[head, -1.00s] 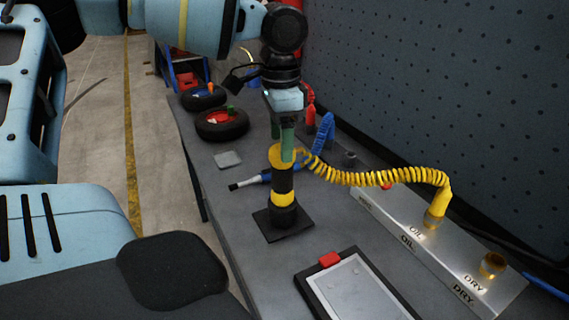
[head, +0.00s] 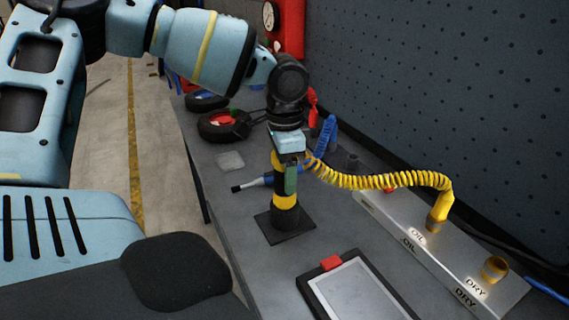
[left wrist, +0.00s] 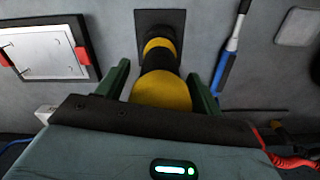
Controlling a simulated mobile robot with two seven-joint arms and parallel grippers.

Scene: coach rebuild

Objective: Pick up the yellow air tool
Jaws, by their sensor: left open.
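The yellow air tool (head: 284,201), with black and yellow bands, stands upright on a dark square pad (head: 300,225) on the bench. A coiled yellow hose runs from its top to the right. My left gripper (head: 286,177) is lowered over the tool's upper part. In the left wrist view the open green fingers (left wrist: 160,90) stand on either side of the tool's yellow top (left wrist: 163,92), with small gaps showing. The gripper hides part of the tool in the head view. My right gripper is not in view.
A metal block (head: 440,255) marked OIL and DRY stands at right, holding the yellow hose's end. A framed tablet-like panel (head: 355,290) lies in front. A blue-handled tool (head: 254,183) lies just behind the air tool. A pegboard wall bounds the right.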

